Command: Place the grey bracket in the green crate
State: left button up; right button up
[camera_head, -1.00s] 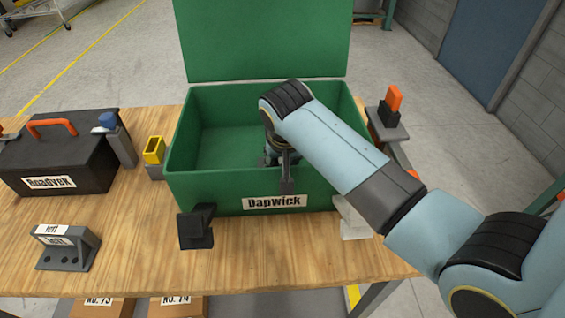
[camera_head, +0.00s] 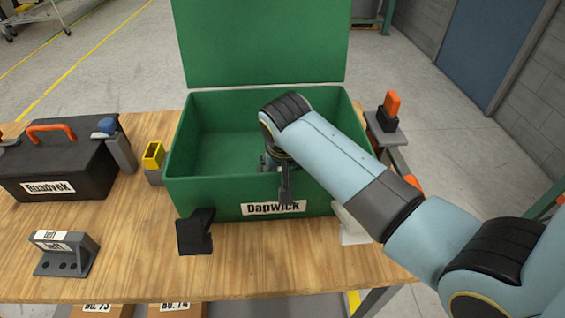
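The grey bracket (camera_head: 66,257), an angled piece with holes in its base and white "left" labels, rests on the table at the front left. The green crate (camera_head: 190,195), labelled "Dapwick", stands open mid-table with its lid raised behind. My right arm reaches in from the right, and its gripper (camera_head: 285,188) points down at the crate's front rim. One dark finger shows against the front wall; the rest is hidden by the wrist, so its opening is unclear. It is well to the right of the bracket. My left gripper is out of view.
A black toolbox (camera_head: 60,165) with an orange handle stands at the left. A yellow cup-like piece (camera_head: 153,155) is left of the crate. A black block (camera_head: 195,232) and a white block (camera_head: 350,228) stand before it. The front centre of the table is clear.

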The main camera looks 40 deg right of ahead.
jog(key=v, duration=1.2)
